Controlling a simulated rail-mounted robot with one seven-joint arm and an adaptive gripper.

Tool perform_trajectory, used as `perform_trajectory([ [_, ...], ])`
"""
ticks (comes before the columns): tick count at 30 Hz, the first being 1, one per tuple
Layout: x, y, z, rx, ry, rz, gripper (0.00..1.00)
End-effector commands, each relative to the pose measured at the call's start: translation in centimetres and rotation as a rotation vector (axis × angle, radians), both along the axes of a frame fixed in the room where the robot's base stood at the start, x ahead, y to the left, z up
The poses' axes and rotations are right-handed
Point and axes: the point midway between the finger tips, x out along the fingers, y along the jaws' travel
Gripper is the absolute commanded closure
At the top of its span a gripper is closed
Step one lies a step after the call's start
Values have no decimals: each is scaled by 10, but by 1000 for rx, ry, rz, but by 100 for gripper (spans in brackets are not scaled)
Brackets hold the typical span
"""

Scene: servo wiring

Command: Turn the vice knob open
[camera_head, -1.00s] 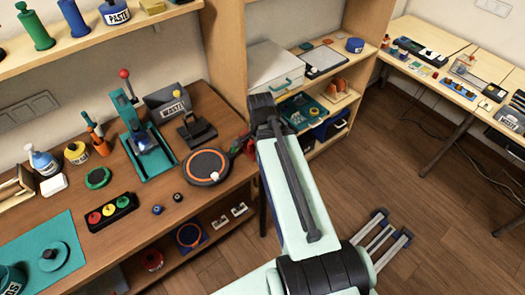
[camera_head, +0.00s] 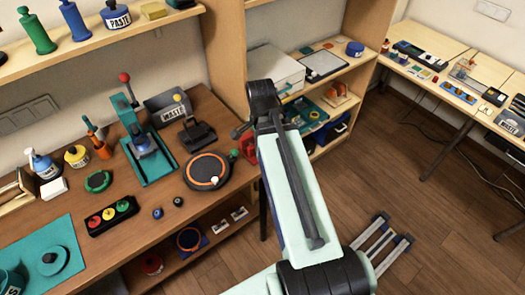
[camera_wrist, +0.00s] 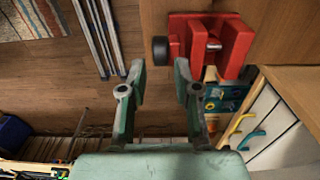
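The red vice (camera_wrist: 228,40) stands near the edge of the wooden workbench in the wrist view, with a metal bar between its jaws. Its black knob (camera_wrist: 160,49) sticks out at its left end. My gripper (camera_wrist: 160,68) is open and empty, one finger on each side of the knob's line. The knob shows just beyond the fingertips, and no contact is visible.
A round orange-ringed black disc (camera_head: 207,170) lies left of the vice on the bench (camera_head: 128,232). A shelf unit (camera_head: 350,98) stands close behind and right of my arm. Open floor (camera_head: 430,190) lies to the right.

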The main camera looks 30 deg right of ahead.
Motion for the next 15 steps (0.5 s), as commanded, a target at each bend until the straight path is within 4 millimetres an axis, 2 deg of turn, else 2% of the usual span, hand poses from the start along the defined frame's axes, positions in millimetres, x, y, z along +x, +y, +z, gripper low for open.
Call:
perform_trajectory([
  [1, 2, 0, 10, -1, -4, 0, 69],
  [7, 1, 1, 37, -2, -3, 0, 69],
  [15, 0, 1, 56, 0, 1, 0, 69],
])
